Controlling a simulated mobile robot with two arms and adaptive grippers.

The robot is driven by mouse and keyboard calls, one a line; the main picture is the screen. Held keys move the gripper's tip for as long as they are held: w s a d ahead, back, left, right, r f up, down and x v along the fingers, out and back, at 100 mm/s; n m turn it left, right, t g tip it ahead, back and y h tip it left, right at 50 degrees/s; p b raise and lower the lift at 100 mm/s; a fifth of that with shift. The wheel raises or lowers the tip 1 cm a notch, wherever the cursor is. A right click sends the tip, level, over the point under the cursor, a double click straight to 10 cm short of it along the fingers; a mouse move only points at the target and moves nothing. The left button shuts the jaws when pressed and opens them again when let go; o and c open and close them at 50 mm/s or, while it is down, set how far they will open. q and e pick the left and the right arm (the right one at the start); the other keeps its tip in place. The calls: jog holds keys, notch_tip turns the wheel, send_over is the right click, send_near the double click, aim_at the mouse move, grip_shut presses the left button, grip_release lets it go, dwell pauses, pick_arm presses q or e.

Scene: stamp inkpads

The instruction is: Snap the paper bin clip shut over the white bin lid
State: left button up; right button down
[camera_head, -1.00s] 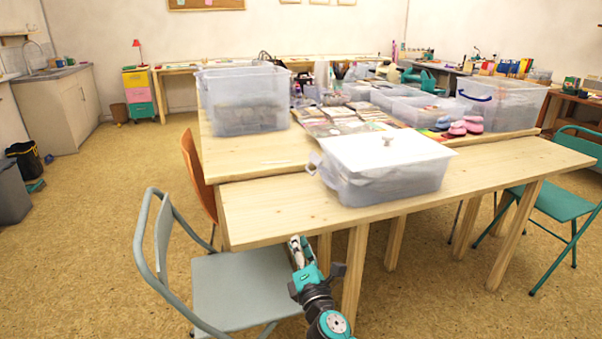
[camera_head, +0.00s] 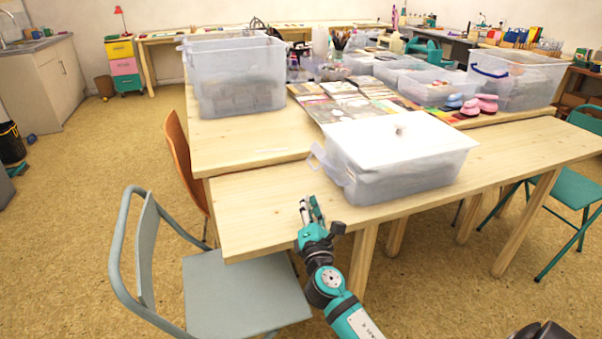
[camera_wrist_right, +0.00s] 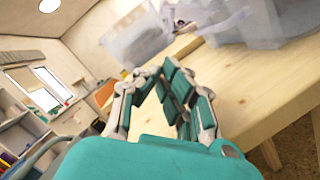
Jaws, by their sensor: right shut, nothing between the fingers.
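A translucent bin (camera_head: 410,178) stands on the front wooden table. A translucent clip (camera_head: 326,162) sticks outward from the bin's left end, swung away from the lid. My right gripper (camera_head: 308,203) is by the table's front edge, to the lower left of the bin and apart from it. Its fingers are shut and empty; they also show in the right wrist view (camera_wrist_right: 160,78). My left gripper is not in view.
Taller translucent bins (camera_head: 238,82) stand at the back left of the tables. A grey chair (camera_head: 240,295) stands at the front left. The front table's left end is clear.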

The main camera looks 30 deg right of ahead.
aim_at(323, 162)
jog(key=shift+s+r, duration=0.1)
jog(key=x, duration=0.8)
jog(key=shift+w+d, duration=0.15)
jog(key=shift+w, duration=0.25)
jog(key=shift+w+d+r, duration=0.15)
jog(key=shift+w+d, duration=0.15)
jog(key=shift+w, duration=0.25)
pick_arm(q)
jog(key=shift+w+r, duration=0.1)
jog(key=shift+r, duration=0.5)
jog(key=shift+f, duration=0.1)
pick_arm(e)
jog(key=shift+w+r, duration=0.1)
